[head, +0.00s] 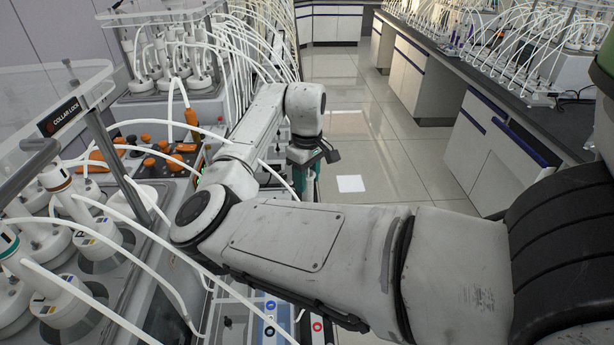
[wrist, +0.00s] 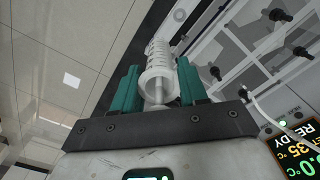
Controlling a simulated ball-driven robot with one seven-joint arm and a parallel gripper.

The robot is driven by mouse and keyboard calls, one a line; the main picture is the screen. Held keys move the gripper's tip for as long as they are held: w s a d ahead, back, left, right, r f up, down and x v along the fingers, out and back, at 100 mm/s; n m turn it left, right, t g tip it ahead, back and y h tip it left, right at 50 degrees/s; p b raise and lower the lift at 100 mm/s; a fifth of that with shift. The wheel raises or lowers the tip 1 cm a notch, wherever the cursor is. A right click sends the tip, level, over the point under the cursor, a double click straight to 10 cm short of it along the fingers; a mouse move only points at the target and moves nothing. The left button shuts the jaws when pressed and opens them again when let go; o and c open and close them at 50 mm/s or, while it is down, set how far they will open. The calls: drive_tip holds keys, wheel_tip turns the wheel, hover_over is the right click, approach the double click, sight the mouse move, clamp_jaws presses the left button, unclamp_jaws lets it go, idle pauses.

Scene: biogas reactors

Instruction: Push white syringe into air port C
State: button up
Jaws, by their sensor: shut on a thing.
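In the wrist view the white syringe (wrist: 158,72) with ring marks on its barrel stands between the two teal fingers of my gripper (wrist: 157,82). My gripper is shut on it, with its round flange nearest the camera and its far tip hard to make out. In the head view my gripper (head: 308,182) hangs beyond my forearm over the aisle side of the bench; a pale bit of the syringe shows there, mostly hidden. Small dark fittings (wrist: 276,15) show on a pale panel at the upper right of the wrist view. I cannot tell which port is C.
A collar-lock frame (head: 62,116) and white-capped vessels with many white tubes crowd the left. Orange-topped parts (head: 165,155) stand behind. A lit display (wrist: 297,140) is close at the wrist view's right. The tiled floor (head: 385,165) is open.

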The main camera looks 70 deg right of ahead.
drive_tip(key=shift+f, duration=0.3)
idle(0.5)
drive_tip(key=o, duration=1.1)
drive_tip(key=shift+o, duration=0.2)
wheel_tip(320, 180, up, 11)
drive_tip(key=shift+f+b, duration=0.1)
drive_tip(key=shift+b, duration=0.7)
